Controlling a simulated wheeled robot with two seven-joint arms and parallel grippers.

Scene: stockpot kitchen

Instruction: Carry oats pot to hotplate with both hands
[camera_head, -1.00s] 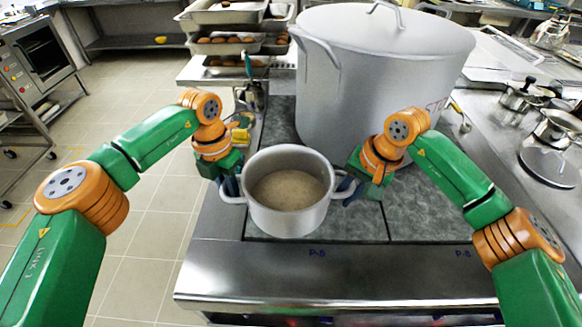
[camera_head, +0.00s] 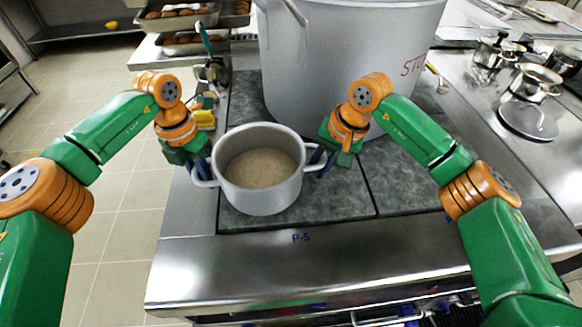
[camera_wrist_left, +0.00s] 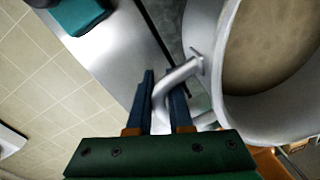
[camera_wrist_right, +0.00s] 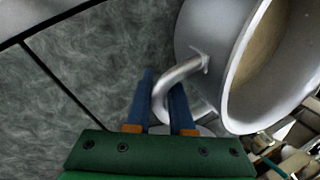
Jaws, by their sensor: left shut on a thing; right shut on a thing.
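The oats pot (camera_head: 268,196) is a grey metal pot with beige oats (camera_head: 258,168) inside and a loop handle on each side. It is upright over the left part of the dark stone-look hotplate (camera_head: 340,196); I cannot tell whether its base touches the plate. My left gripper (camera_head: 203,172) is shut on the pot's left handle (camera_wrist_left: 176,78), with a finger on each side. My right gripper (camera_head: 318,160) is shut on the right handle (camera_wrist_right: 180,72), which also shows between the blue fingers in the right wrist view. The pot's underside is hidden.
A huge stockpot (camera_head: 335,60) stands right behind my right gripper. A jug with a teal-handled tool (camera_head: 212,72) and a yellow item (camera_head: 204,120) are behind my left gripper. Trays of brown food (camera_head: 180,26) are at the back. Small pots (camera_head: 538,80) stand at right.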

